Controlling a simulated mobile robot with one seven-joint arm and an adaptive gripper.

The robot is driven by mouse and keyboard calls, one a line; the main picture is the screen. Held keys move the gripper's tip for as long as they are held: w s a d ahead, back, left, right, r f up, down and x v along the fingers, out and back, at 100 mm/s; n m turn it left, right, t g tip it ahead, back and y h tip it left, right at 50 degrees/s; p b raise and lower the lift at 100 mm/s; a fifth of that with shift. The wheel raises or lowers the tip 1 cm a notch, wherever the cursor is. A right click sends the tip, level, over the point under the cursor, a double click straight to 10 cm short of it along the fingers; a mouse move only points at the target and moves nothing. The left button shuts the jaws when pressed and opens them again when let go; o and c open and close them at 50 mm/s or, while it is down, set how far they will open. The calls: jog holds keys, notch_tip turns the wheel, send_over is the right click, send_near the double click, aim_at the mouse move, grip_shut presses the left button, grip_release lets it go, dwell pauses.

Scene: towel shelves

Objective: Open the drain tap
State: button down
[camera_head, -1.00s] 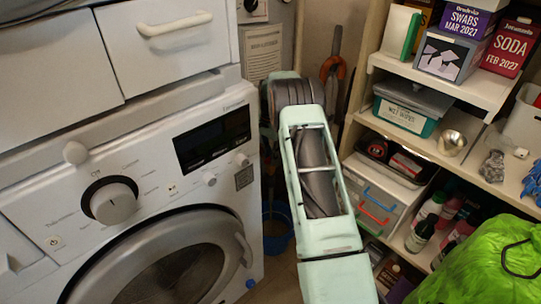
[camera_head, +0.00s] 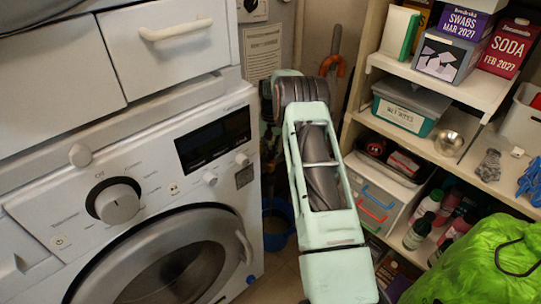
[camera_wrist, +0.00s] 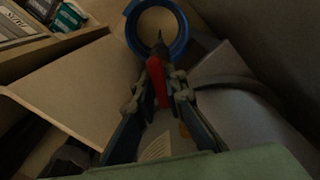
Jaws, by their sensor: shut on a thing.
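The red drain tap lever (camera_wrist: 161,84) stands in the middle of the wrist view. My gripper (camera_wrist: 161,78) is shut on it, with a finger on each side. A dark, narrow tip shows just beyond the lever. A blue bucket (camera_wrist: 132,30) shows as a round rim behind the fingertips. In the head view the blue bucket (camera_head: 278,222) is on the floor between the washing machine and my arm, partly hidden. My gripper and the tap are hidden behind my arm in that view.
The white washing machine (camera_head: 75,190) fills the left side, its round door closed. Shelves (camera_head: 450,78) at the right hold boxes, a wipes tub (camera_head: 408,105), a metal bowl (camera_head: 449,143) and several bottles. A green bag (camera_head: 480,270) stands at the lower right. The floor gap is narrow.

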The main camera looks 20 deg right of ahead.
aim_at(270, 155)
jog(key=shift+n, duration=0.6)
jog(key=c, duration=2)
grip_release()
jog(key=shift+o, duration=0.2)
notch_tip(270, 155, up, 12)
